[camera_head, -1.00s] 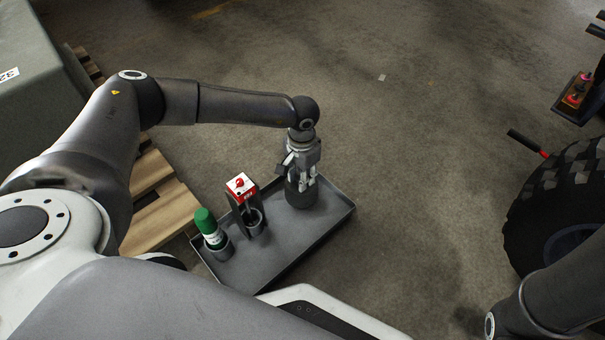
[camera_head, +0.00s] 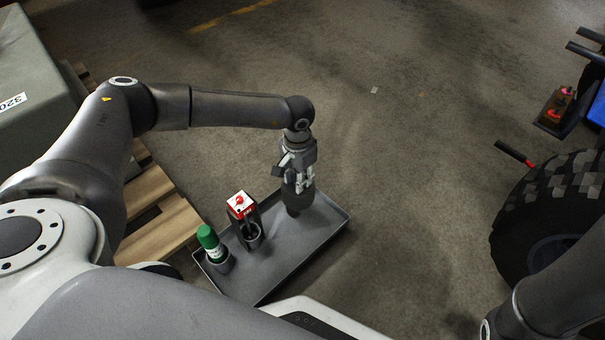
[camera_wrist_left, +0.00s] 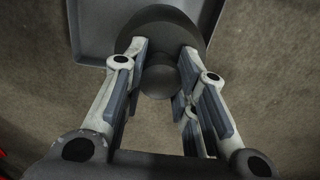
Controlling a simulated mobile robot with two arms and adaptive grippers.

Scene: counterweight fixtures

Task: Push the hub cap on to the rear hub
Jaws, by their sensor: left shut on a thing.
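The hub cap (camera_head: 305,200), a dark grey round piece, is in my left gripper (camera_head: 298,184) above the far right part of the grey tray (camera_head: 285,262). In the left wrist view the fingers of my left gripper (camera_wrist_left: 160,75) are shut on the narrower knob of the hub cap (camera_wrist_left: 192,22), and its wide disc lies beyond them. A big black tyre at the right edge surrounds the rear hub (camera_head: 545,250), which is partly hidden by my right arm. My right gripper is out of view.
A green-capped bottle (camera_head: 207,238) and a red-and-white box (camera_head: 240,205) stand in holders on the tray. A wooden pallet (camera_head: 160,230) lies left of it. A red-tipped dark lever (camera_head: 515,153) juts out above the tyre. The floor between tray and wheel is clear.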

